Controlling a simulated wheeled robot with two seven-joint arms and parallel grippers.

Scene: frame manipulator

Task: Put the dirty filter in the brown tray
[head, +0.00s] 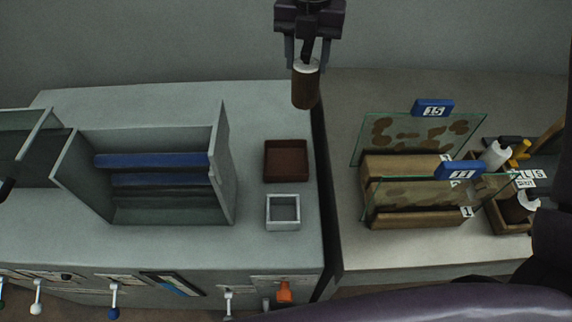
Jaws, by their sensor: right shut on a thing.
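My right gripper (305,62) is at the top middle, pointing down. It is shut on a brown filter (305,88), a brown cylinder with a pale top end, held nearly upright. The brown tray (286,142) is a small square open box on the grey cabinet top, below the filter in the picture and slightly to its left. It looks empty. The filter appears held above the surface, apart from the tray. I cannot make out my left gripper.
A small white square tray (283,225) stands just in front of the brown one. A grey open housing (225,165) with blue slats is left. At right are glass panes on wooden racks (415,215) and a wooden box (514,226) with another brown cylinder. A dark gap separates the counters.

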